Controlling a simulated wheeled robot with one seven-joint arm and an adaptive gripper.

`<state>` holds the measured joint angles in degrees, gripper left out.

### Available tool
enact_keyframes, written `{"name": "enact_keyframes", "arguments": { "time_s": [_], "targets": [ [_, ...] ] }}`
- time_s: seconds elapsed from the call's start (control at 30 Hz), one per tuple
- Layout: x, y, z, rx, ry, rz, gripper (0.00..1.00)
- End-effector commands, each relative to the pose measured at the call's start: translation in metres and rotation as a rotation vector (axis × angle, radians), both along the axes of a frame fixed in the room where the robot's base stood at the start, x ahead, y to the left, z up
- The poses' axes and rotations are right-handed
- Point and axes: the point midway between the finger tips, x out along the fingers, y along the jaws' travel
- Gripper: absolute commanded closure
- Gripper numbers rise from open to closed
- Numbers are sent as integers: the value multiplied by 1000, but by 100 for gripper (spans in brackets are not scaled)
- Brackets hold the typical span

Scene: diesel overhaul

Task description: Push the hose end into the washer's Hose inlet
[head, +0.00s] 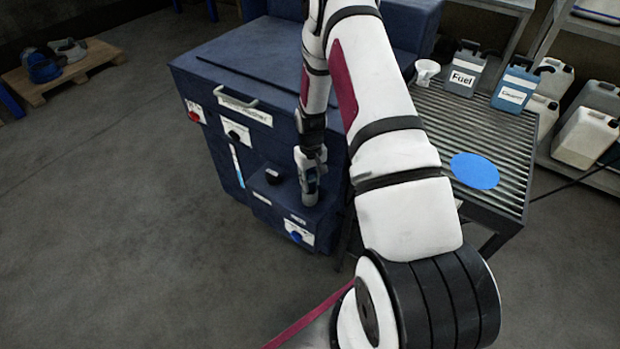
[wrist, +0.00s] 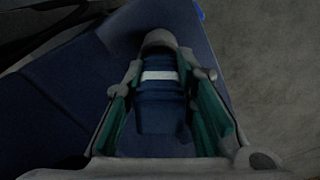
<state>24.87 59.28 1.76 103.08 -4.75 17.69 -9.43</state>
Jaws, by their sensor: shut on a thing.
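The washer (head: 235,75) is the big dark blue cabinet in the middle of the head view, with a low step (head: 262,190) at its front right. My gripper (head: 311,182) points down over the right part of this step. In the wrist view my gripper (wrist: 160,75) is shut on a dark blue fitting with a white band, which looks like the hose end (wrist: 160,105). A grey rounded piece (wrist: 159,40) lies just beyond it; I cannot tell whether it belongs to the fitting or the inlet. The contact with the washer and the Hose inlet opening are not clear.
A black round cap (head: 272,175) sits on the step left of my gripper. A blue knob (head: 296,237) is on the front below. A ribbed roller table (head: 480,130) with a blue disc (head: 474,171) and a Fuel can (head: 463,75) stands right.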

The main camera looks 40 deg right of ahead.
Motion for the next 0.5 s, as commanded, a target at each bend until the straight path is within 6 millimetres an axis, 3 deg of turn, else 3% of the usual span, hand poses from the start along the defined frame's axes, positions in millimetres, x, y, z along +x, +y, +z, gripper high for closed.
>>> {"name": "enact_keyframes", "arguments": {
  "time_s": [0.37, 0.4, 0.5],
  "targets": [
    [0, 0, -2, 0, -1, 0, 100],
    [0, 0, -2, 0, -1, 0, 73],
    [0, 0, -2, 0, -1, 0, 52]
  ]
}}
